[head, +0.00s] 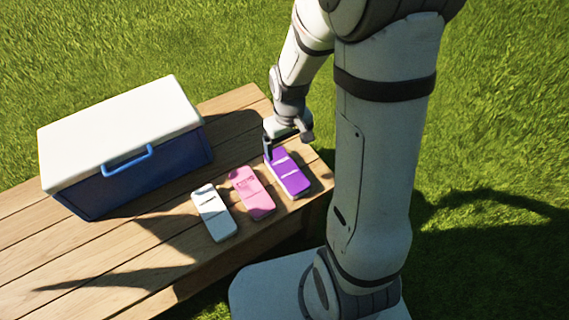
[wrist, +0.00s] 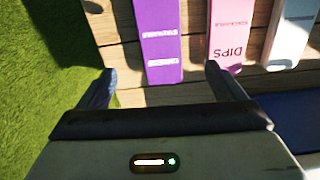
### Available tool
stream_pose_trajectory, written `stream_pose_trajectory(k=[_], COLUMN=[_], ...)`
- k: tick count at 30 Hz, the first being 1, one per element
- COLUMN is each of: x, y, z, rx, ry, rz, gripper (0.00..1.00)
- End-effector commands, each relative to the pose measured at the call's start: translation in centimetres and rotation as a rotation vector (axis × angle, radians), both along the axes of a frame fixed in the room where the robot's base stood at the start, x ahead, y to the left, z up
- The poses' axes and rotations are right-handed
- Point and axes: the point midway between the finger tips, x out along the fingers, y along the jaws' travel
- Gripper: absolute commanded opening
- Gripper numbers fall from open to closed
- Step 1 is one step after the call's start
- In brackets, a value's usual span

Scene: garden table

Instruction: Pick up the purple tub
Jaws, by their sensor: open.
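The purple tub (head: 291,180) is a flat, oblong box with pale label bands. It lies on the wooden table near its right end, rightmost of three tubs in the head view. My gripper (head: 288,146) is over its far end. In the wrist view, my gripper (wrist: 157,72) is open, and the purple tub (wrist: 160,40) shows between and beyond the two fingers. Nothing is held. I cannot tell the exact height of the fingers above the tub.
A pink tub (head: 252,194), lettered DIPS in the wrist view (wrist: 230,50), lies beside the purple one. A pale grey tub (head: 213,213) lies further left. A blue cooler with a white lid (head: 118,128) stands behind on the table (head: 130,262). Grass surrounds the table.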

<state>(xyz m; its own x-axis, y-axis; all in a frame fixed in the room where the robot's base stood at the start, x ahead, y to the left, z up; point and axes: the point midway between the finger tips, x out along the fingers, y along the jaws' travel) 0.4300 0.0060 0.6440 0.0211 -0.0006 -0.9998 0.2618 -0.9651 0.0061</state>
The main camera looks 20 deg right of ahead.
Motion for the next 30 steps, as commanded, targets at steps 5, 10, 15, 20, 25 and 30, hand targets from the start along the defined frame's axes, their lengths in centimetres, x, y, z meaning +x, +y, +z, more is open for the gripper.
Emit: stream_pose_trajectory(k=[5,10,15,20,25,30], x=[0.6,0.7,0.7,0.8,0.9,0.9], y=[0.0,0.0,0.1,0.2,0.2,0.3], z=[-4.7,-6.6,-8.0,-10.2,-12.5,-12.6], rx=[0.0,0.0,0.0,0.0,0.0,0.0], ry=[0.02,0.023,0.023,0.025,0.024,0.021], rz=[0.024,0.029,0.029,0.03,0.029,0.03], gripper=[0.89,0.89,0.89,0.89,0.89,0.89])
